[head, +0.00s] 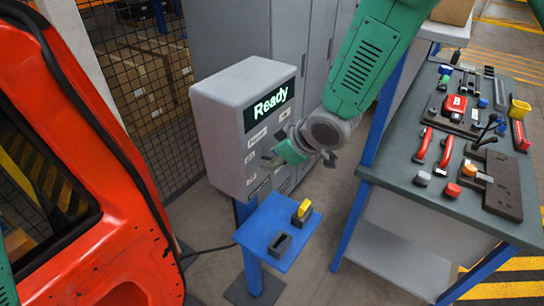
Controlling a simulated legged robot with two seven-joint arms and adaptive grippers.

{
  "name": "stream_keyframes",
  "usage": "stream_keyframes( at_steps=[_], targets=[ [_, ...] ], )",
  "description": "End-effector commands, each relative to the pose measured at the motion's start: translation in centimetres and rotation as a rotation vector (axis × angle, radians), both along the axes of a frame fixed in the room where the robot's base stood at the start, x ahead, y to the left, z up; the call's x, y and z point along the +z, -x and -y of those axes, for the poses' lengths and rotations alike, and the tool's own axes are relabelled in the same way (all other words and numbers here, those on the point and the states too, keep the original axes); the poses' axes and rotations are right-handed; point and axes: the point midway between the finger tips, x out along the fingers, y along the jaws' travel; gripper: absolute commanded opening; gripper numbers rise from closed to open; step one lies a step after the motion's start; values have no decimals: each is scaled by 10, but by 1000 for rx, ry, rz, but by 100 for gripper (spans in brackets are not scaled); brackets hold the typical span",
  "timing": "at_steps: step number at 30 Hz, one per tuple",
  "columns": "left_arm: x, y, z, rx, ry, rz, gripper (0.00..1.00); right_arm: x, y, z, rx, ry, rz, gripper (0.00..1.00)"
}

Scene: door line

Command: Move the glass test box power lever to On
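The glass test box (228,125) is a grey cabinet on a blue post, left of centre in the head view. Its dark screen (270,103) reads "Ready" in pale green. A "Power" label and other small labels show on its front below the screen. My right gripper (282,150) is in front of the lower right part of this panel, close to it. It covers the area beside the Power label, so I cannot make out the power lever or its position. Whether the fingers are open or touch anything is unclear. My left gripper is out of view.
A blue shelf (268,226) with a yellow-topped block (302,211) and a dark holder juts out below the box. A red car door (105,230) fills the left. A workbench (398,170) with red tools and small parts stands right. Grey cabinets (232,35) stand behind.

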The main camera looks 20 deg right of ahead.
Motion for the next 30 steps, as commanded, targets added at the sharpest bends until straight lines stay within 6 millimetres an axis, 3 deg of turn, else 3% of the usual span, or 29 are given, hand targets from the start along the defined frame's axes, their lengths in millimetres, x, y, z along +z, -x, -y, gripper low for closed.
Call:
stream_keyframes(
  at_steps=[15,21,30],
  targets=[
    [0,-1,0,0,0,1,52,74,49,30,-1,-2,1,35],
    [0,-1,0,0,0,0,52,87,57,36,-1,-2,-1,35],
    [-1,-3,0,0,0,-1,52,88,59,36,0,0,-2,35]
  ],
)
